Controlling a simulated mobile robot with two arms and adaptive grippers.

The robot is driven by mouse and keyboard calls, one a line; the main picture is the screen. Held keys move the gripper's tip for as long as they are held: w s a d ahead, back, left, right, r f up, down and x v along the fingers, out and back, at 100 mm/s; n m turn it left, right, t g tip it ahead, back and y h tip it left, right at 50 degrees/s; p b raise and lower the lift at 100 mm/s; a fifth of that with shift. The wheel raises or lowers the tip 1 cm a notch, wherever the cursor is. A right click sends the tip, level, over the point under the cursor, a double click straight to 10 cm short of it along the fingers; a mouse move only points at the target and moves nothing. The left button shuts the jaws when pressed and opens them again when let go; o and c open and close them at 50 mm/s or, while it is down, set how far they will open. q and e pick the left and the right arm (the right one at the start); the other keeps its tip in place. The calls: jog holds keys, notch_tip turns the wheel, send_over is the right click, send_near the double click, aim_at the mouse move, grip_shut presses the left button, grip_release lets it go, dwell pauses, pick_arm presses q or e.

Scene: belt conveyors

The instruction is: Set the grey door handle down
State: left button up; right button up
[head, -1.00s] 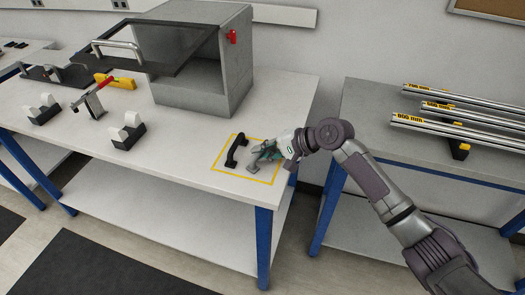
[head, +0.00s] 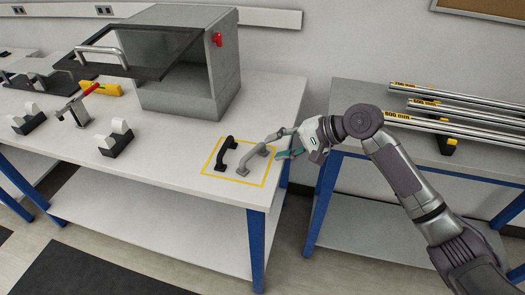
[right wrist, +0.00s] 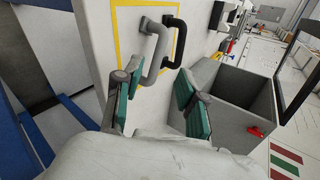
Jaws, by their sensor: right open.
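The grey door handle (head: 254,159) stands on the white table inside a yellow outlined square, just right of a black handle (head: 225,154). In the right wrist view the grey handle (right wrist: 155,50) and the black handle (right wrist: 176,42) lie side by side, ahead of the fingers. My right gripper (head: 283,144) is open and empty, just right of the grey handle and apart from it. In the right wrist view its green-padded fingers (right wrist: 155,98) are spread wide. My left gripper is not in view.
A grey box (head: 185,90) with a raised dark clear lid stands behind the square on the white table (head: 110,185). Two small dark stands with white blocks (head: 116,138) are at left. Metal rails (head: 455,125) lie on the right-hand table.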

jog(key=shift+v, duration=1.55)
